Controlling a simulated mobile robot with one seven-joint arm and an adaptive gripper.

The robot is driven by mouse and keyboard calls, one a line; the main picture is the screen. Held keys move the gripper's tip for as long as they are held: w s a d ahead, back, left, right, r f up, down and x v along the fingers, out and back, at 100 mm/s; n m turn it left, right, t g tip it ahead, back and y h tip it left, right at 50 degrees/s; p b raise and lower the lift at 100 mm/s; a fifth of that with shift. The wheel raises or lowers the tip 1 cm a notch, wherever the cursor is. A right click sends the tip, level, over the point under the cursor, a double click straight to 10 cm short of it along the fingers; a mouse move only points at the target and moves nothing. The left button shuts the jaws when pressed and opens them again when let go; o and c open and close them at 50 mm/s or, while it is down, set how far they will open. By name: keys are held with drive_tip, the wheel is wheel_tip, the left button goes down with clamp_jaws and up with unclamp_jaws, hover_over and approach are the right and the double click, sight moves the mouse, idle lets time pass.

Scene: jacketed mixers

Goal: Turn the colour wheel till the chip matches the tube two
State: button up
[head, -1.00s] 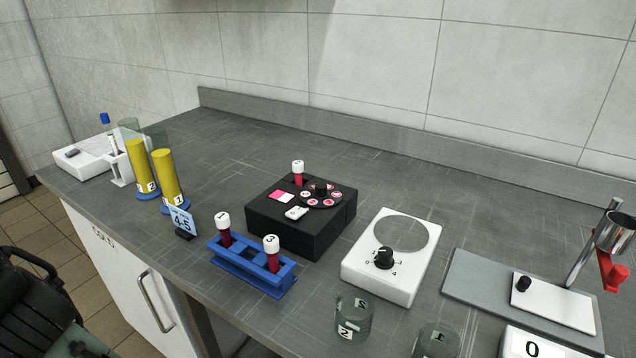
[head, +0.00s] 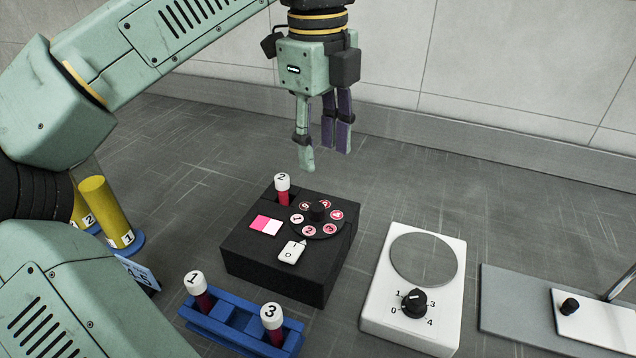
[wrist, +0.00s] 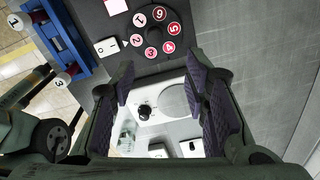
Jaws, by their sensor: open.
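The colour wheel (head: 318,224) is a black disc with numbered red-and-white spots and a centre knob (head: 317,210), on top of a black box (head: 275,268). It also shows in the wrist view (wrist: 153,34). The chip patch (head: 265,225), half pink and half pale, lies left of the wheel. Tube two (head: 283,190), white-capped with dark pink-red contents, stands upright at the box's back. My gripper (head: 324,157) points down, open and empty, above and apart from the wheel, towards the back.
A blue rack (head: 232,325) holds tubes 1 (head: 197,290) and 3 (head: 271,320) in front. A white dial unit (head: 415,335) stands right of the box, with a grey plate (head: 508,320) beyond. Yellow cylinders (head: 105,210) stand left, partly behind my arm. The bench behind the box is clear.

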sight(317, 206)
drive_tip(key=shift+n, duration=0.3)
drive_tip(key=f, duration=0.3)
drive_tip(key=f+p, duration=0.1)
drive_tip(key=f, duration=0.6)
drive_tip(key=shift+a+f+p, duration=0.3)
drive_tip(key=shift+f+p, duration=0.05)
drive_tip(key=shift+f, duration=0.05)
drive_tip(key=shift+c, duration=0.4)
clamp_jaws()
